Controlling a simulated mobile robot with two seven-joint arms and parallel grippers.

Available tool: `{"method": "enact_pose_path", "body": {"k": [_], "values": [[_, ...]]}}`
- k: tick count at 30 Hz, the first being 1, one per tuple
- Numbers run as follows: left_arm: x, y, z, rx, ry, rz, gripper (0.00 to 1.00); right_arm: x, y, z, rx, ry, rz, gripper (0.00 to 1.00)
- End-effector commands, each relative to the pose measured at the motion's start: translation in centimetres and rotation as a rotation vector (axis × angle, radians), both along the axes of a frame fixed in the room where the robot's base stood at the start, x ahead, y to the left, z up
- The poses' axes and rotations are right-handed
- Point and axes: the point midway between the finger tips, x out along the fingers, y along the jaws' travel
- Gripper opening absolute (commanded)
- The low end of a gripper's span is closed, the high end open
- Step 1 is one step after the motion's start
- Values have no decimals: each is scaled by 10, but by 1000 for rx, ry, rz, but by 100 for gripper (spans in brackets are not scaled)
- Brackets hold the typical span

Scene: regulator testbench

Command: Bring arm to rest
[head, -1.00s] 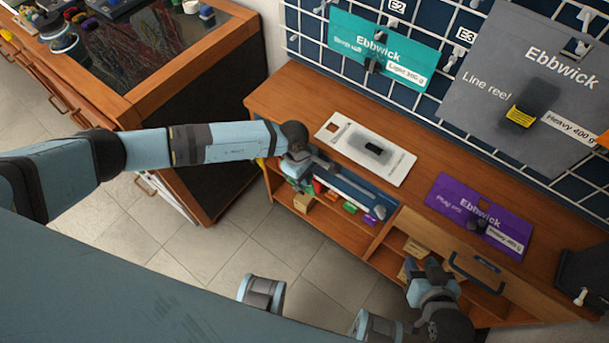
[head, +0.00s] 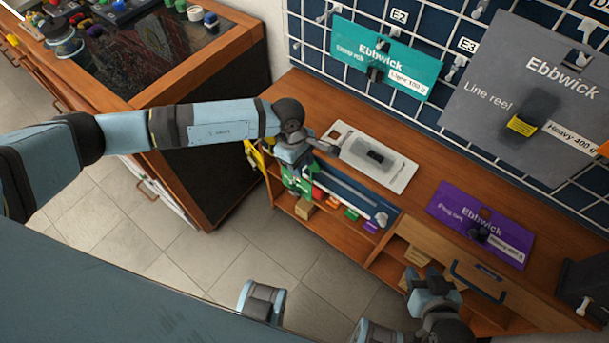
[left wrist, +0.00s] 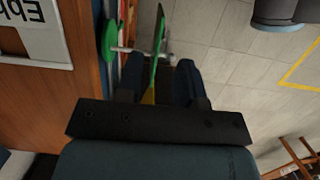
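My left arm reaches in from the left in the head view, with its wrist (head: 293,150) bent down at the front left edge of the wooden bench. My left gripper is mostly hidden there beneath its wrist. In the left wrist view its two dark fingers (left wrist: 146,82) stand apart. A thin green and yellow edge (left wrist: 157,45) shows in the gap; I cannot tell how far beyond the fingers it is. My right gripper (head: 417,276) is low at the right in the head view, by the bench's front; its fingers are not clear.
The bench (head: 320,105) carries a white card (head: 392,172) and a purple Ebbwick card (head: 475,205). Small coloured boxes sit on the shelf below. A teal card (head: 385,60) and a grey card (head: 490,85) hang on the wall grid. Tiled floor (head: 180,255) lies open in front.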

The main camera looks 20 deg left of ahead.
Motion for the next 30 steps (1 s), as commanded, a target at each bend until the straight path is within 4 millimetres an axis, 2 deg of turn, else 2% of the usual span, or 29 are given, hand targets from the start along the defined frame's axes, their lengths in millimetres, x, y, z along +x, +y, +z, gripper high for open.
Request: {"method": "enact_pose_path", "body": {"k": [3,7,12,20,23,26,27,30], "values": [[2,5,24,-1,-2,0,35,1,0,0,0,-1,0,39],[3,8,40,-1,-1,0,35,1,0,0,0,-2,0,39],[3,10,49,0,1,0,35,2,-1,1,-2,-4,1,39],[0,4,49,-23,11,8,35,2,-3,0,-9,-2,6,39],[-17,-22,47,-131,65,51,35,2,-3,-1,-10,-2,6,39],[-49,-71,52,-351,190,160,35,1,-3,-1,-9,-2,6,39],[-64,-94,59,-469,265,231,35,1,-3,-1,-9,-2,6,39],[-90,-144,89,-762,484,449,35,1,-3,0,-8,-1,4,39]]}}
